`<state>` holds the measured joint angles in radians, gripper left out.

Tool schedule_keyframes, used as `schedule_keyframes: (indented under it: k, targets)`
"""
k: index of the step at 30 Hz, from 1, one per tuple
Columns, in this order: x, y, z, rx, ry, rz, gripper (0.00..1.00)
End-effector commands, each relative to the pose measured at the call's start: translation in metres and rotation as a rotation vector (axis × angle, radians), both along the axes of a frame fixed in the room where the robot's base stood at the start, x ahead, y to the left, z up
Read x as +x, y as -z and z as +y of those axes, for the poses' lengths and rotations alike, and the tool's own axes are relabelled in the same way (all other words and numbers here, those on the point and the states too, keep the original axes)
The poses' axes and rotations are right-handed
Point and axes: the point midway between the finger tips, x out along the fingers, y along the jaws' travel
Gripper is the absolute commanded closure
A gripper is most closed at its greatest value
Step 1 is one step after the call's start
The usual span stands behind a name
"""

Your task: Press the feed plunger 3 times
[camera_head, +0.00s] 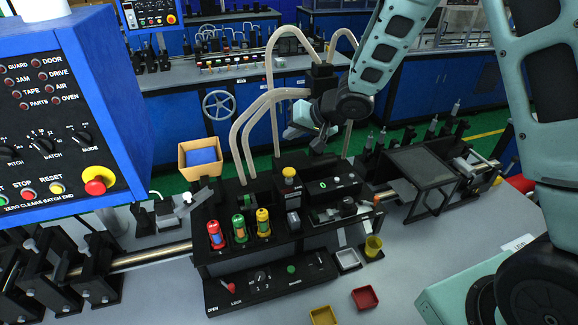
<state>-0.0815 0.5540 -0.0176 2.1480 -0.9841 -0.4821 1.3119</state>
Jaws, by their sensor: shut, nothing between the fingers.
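The black tape payoff machine (250,262) stands on the grey bench. A yellow-capped post (289,173) rises from its upper deck; it may be the feed plunger, but I cannot read a label. A small display (323,184) to its right shows a green 0. My gripper (308,142) hangs behind and above this post, slightly to the right, apart from it. Its fingers look shut and empty. Red (215,234), green (239,228) and yellow (263,222) capped cylinders stand at the front left of the deck.
A blue control panel (60,110) stands at left. Pale tubes (268,80) arch behind the machine near my gripper. A cardboard box (200,158) sits behind left. Red (365,298) and yellow (323,316) trays lie in front. A dark framed guard (425,170) stands right.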

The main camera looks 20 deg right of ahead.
Motion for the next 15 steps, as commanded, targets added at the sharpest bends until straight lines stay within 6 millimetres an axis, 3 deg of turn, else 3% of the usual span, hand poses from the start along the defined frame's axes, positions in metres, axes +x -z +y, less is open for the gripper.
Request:
schedule_keyframes:
  k: [8, 15]
  targets:
    - [0.000, 0.004, 0.000, -0.001, 0.000, 0.000, 1.00]
    - [0.000, 0.023, 0.000, -0.001, 0.000, 0.000, 1.00]
